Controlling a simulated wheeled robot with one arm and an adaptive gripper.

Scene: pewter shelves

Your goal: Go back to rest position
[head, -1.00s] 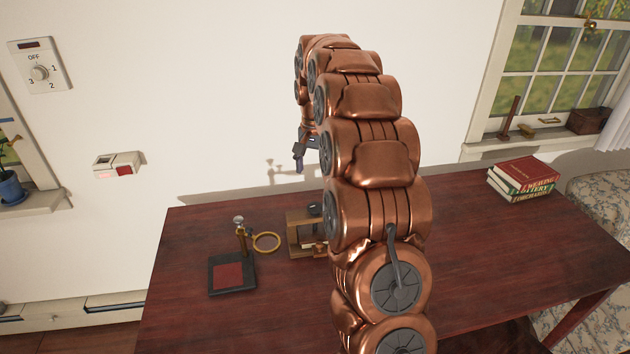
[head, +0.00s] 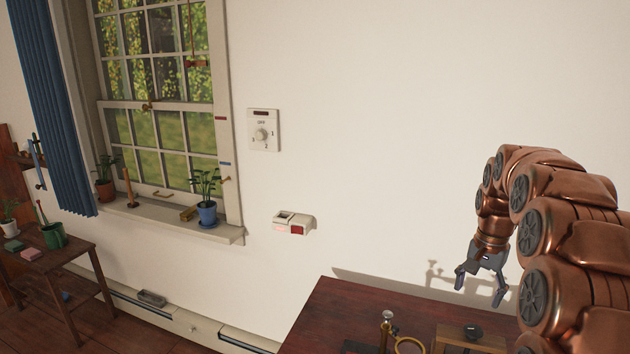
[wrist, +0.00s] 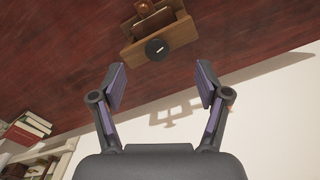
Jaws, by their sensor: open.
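My gripper (head: 479,287) hangs at the end of my raised copper arm, at the right of the head view. Its two fingers are spread and nothing is between them. In the wrist view my gripper (wrist: 160,88) also shows open and empty, with a wooden stand (wrist: 176,36) with a round dark knob beyond the fingertips. The same stand (head: 455,338) is partly cut off at the bottom of the head view. My gripper is above the dark red table (head: 340,310), apart from it and from the things on it.
A brass ring on a holder (head: 409,345) stands left of the wooden stand. A wall box with a red button (head: 297,229) and a dial (head: 262,134) are on the wall. Potted plants line the window sill (head: 160,217). Books (wrist: 28,128) show in the wrist view.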

